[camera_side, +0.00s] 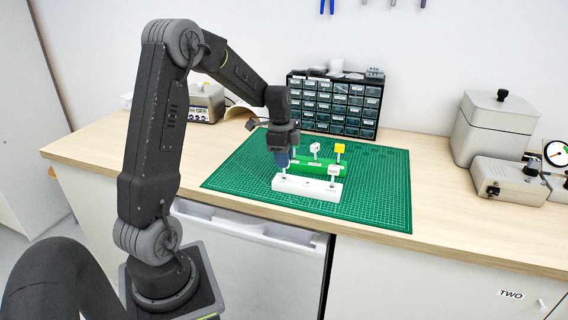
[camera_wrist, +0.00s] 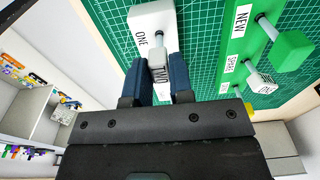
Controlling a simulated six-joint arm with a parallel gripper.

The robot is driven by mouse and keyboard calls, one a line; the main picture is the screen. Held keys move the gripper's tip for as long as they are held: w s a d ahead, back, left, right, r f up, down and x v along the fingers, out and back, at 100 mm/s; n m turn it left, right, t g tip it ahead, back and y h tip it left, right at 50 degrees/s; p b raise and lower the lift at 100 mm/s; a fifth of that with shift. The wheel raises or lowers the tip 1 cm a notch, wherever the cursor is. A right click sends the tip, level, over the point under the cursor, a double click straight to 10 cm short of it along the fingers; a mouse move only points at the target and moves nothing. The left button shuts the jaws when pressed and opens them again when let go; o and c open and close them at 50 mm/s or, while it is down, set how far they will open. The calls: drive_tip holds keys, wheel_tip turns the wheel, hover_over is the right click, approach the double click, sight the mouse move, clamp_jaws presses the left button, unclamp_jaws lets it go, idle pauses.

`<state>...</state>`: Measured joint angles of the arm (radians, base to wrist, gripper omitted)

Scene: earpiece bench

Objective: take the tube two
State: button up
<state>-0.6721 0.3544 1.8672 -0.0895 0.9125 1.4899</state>
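Tube two, a pale cube-like piece marked TWO (camera_wrist: 159,72), is between the two blue fingers of my gripper (camera_wrist: 159,80) in the wrist view. The fingers flank it closely; I cannot tell whether they press on it. A white rack (camera_side: 306,188) lies on the green mat in the side view, and its end marked ONE (camera_wrist: 152,18) shows just beyond the fingertips in the wrist view. In the side view my gripper (camera_side: 283,162) is over the left end of that rack and hides the tube. A white-topped piece (camera_side: 333,169) stands at the rack's right end.
A green rack (camera_side: 319,166) lies just behind, marked NEW and SPARE. It bears a green cube (camera_wrist: 293,50), a white cube (camera_side: 315,148) and a yellow cube (camera_side: 340,148). A drawer cabinet (camera_side: 336,105) stands behind. The mat (camera_side: 385,195) is clear at right.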

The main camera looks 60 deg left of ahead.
clamp_jaws()
drive_tip(key=shift+r, duration=1.6)
drive_tip(key=shift+r, duration=2.4)
